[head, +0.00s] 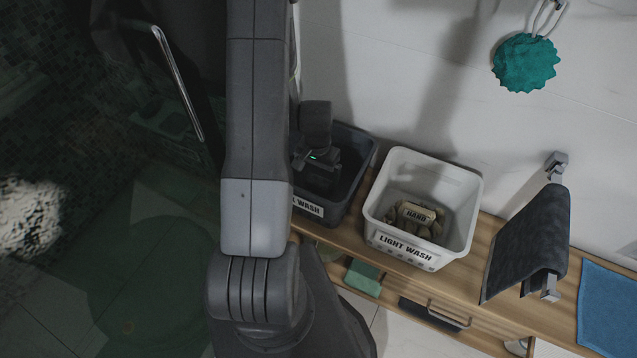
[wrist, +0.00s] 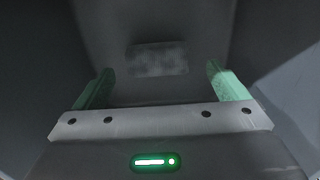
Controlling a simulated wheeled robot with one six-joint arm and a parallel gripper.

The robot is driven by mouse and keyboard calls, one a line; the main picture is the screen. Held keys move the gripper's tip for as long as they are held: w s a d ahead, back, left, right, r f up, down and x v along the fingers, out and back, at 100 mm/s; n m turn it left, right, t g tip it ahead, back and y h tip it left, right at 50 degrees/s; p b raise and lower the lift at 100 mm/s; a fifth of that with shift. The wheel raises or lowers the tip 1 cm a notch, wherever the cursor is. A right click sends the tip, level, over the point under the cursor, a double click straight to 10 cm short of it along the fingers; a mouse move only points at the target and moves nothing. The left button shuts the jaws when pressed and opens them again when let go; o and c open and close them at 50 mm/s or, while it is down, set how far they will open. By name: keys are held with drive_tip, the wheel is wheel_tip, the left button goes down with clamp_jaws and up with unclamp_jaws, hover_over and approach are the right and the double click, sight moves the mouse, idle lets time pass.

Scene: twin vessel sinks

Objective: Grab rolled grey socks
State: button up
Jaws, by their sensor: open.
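A dark towel (head: 530,240) hangs further right, near a blue cloth (head: 608,305). A teal scrubber (head: 525,63) hangs on the wall.

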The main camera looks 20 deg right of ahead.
sight(318, 180)
drive_tip(key=shift+s+f+p, duration=0.2)
drive_tip(key=shift+f+p, duration=0.4)
drive_tip(key=shift+f, duration=2)
drive_tip(key=c, duration=1)
